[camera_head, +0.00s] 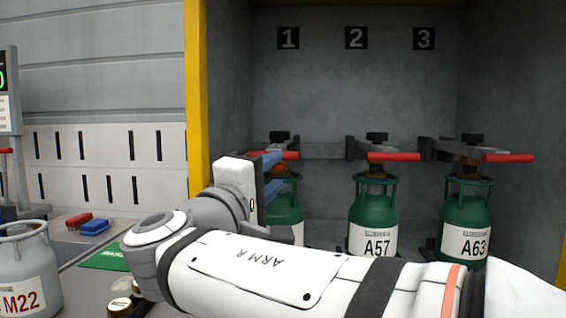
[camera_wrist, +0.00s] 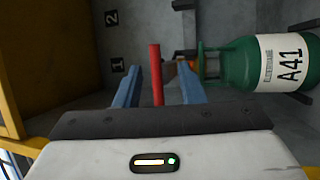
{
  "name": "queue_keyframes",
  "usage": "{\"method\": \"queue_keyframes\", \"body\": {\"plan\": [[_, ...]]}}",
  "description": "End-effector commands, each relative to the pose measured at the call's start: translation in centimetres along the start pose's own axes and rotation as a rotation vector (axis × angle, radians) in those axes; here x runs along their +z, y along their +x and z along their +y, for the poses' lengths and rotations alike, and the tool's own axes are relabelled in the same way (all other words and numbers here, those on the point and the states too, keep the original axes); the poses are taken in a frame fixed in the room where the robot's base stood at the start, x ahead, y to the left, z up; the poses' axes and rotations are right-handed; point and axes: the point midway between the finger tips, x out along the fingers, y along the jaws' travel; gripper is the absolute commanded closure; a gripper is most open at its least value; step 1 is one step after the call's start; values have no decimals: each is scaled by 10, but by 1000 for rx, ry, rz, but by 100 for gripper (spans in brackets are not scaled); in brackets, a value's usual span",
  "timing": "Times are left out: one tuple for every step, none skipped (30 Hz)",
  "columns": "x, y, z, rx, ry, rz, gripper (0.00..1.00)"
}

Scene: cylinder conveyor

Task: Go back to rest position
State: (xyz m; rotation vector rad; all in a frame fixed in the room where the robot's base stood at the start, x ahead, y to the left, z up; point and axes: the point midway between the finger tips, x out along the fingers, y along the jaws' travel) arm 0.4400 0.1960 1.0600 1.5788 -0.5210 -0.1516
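My gripper (camera_head: 274,174) is at bay 1, at the left of the alcove. In the wrist view, its two blue fingers (camera_wrist: 158,76) are apart, with the red handle (camera_wrist: 156,75) of the bay 1 clamp showing between them and gaps on both sides. I cannot tell whether the handle lies fully within the fingers' reach. The green cylinder labelled A41 (camera_wrist: 285,62) stands in bay 1. In the head view this cylinder (camera_head: 286,211) is partly hidden by my arm, and the red handle (camera_head: 288,155) is just beside the fingers.
Green cylinders A57 (camera_head: 373,212) and A63 (camera_head: 466,215) stand in bays 2 and 3, under clamps with red handles (camera_head: 394,157) (camera_head: 508,158) sticking out. A yellow post (camera_head: 197,90) edges the alcove on the left. A grey cylinder M22 (camera_head: 22,270) stands at the lower left.

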Motion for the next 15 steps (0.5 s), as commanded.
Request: {"method": "queue_keyframes", "body": {"plan": [[0,-3,1,0,0,2,64],[0,-4,0,0,0,1,64],[0,-6,0,0,0,1,64],[0,-6,0,0,0,1,64],[0,-6,0,0,0,0,64],[0,-6,0,0,0,0,64],[0,-6,0,0,0,0,64],[0,-6,0,0,0,0,64],[0,-6,0,0,0,0,64],[0,-6,0,0,0,0,64],[0,-6,0,0,0,0,64],[1,-6,0,-2,-1,-1,64],[2,-4,0,-6,-2,-4,64],[4,-2,1,-15,-5,-8,64],[7,2,1,-33,-10,-17,64]]}}
